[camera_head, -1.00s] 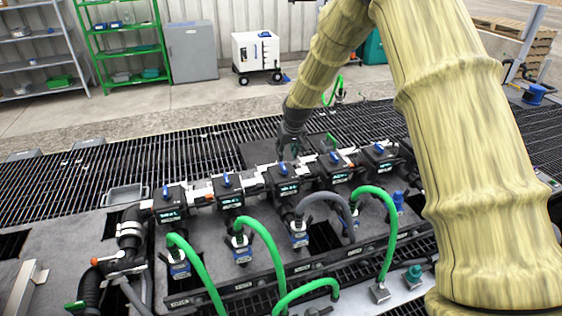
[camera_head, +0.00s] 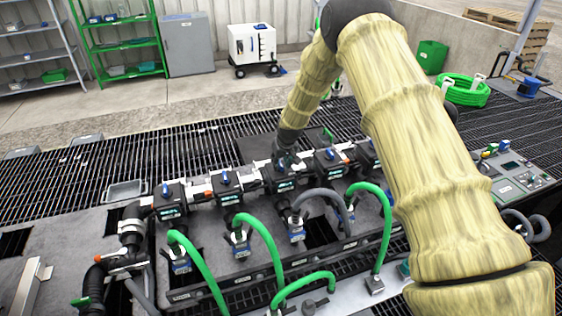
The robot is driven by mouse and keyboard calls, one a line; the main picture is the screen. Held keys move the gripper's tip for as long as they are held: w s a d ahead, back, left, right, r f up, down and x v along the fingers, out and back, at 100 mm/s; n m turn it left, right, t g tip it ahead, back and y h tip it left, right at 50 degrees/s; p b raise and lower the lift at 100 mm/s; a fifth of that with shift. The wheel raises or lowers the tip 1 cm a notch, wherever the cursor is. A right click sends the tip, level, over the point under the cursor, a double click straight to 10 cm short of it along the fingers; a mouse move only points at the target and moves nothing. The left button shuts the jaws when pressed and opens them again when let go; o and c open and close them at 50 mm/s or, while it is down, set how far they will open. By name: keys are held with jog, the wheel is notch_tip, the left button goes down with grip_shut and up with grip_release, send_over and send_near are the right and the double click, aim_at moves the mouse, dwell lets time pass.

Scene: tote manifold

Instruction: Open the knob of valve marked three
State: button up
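A row of black valve boxes with blue knobs runs across the manifold; the marks on their labels are too small to read. The third valve box from the left (camera_head: 284,185) has a lit label on its front. My gripper (camera_head: 284,161) points down at the top of this box, right at its knob, which it mostly hides. I cannot tell whether the fingers touch the knob or are closed on it. The first valve's knob (camera_head: 166,190), the second's (camera_head: 225,178) and the fourth's (camera_head: 329,153) stand clear of my gripper.
Green hoses (camera_head: 265,238) and a grey hose (camera_head: 322,194) arch in front of the valves. A grey tray (camera_head: 126,190) lies left of the row. A control panel (camera_head: 515,175) stands at the right. My arm covers the row's right end.

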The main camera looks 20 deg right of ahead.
jog(key=shift+w+f, duration=0.1)
jog(key=shift+f, duration=0.2)
grip_shut()
